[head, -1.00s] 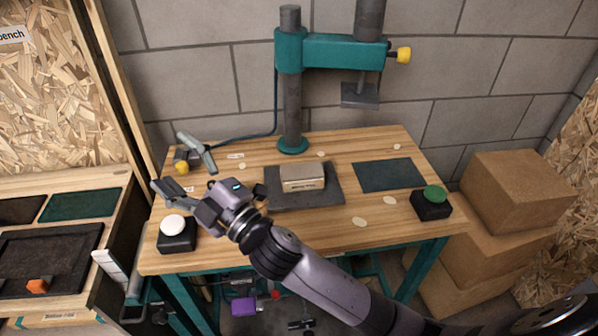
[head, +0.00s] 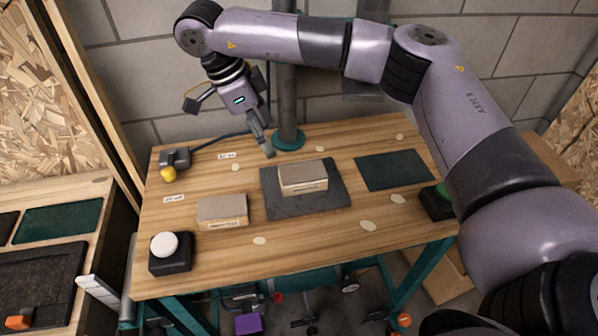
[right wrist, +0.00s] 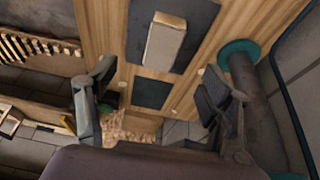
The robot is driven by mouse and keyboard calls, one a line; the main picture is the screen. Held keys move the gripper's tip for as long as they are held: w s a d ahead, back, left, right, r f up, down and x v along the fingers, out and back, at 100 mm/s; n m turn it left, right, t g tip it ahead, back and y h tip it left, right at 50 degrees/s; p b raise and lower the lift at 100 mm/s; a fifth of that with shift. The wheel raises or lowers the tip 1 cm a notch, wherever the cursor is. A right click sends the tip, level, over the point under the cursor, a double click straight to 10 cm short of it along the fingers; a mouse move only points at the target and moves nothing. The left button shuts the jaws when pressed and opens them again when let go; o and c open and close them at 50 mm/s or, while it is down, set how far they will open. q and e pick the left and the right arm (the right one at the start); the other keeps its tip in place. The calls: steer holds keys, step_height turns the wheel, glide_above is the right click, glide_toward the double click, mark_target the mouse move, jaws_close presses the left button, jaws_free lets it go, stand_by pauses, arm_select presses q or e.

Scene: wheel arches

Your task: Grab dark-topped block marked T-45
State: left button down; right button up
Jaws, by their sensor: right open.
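Two blocks lie on the workbench. One block (head: 303,177) has a grey-brown top and pale sides and rests on the dark mat (head: 335,200); a block on the dark mat also shows in the right wrist view (right wrist: 163,42). Another block (head: 222,211), also brownish on top with a pale front, lies on bare wood to the left. Their markings are too small to read. My right gripper (head: 230,130) is open and empty, above the back left of the bench, apart from both blocks. Its spread fingers show in the right wrist view (right wrist: 156,75). My left gripper is not in view.
A white button box (head: 170,254) is front left, a green button box (head: 437,203) front right. A dark green mat (head: 392,170) lies empty at right.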

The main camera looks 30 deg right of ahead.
steer(key=d, duration=0.1)
steer(key=p, duration=0.2)
glide_toward(302, 172)
steer(key=shift+h, duration=0.3)
steer(key=x, duration=0.5)
steer(key=shift+s+a+f, duration=0.2)
steer(key=shift+a+f, duration=0.05)
steer(key=shift+a, duration=0.05)
steer(key=x, duration=0.1)
steer(key=p+x, duration=0.1)
steer(key=x, duration=0.1)
steer(key=p+x, duration=0.1)
steer(key=x, duration=0.1)
steer(key=shift+w+d, duration=0.15)
steer(key=shift+w, duration=0.05)
steer(key=shift+d+f, duration=0.1)
steer(key=shift+f+b, duration=0.25)
steer(key=shift+b, duration=0.05)
steer(key=shift+c, duration=0.3)
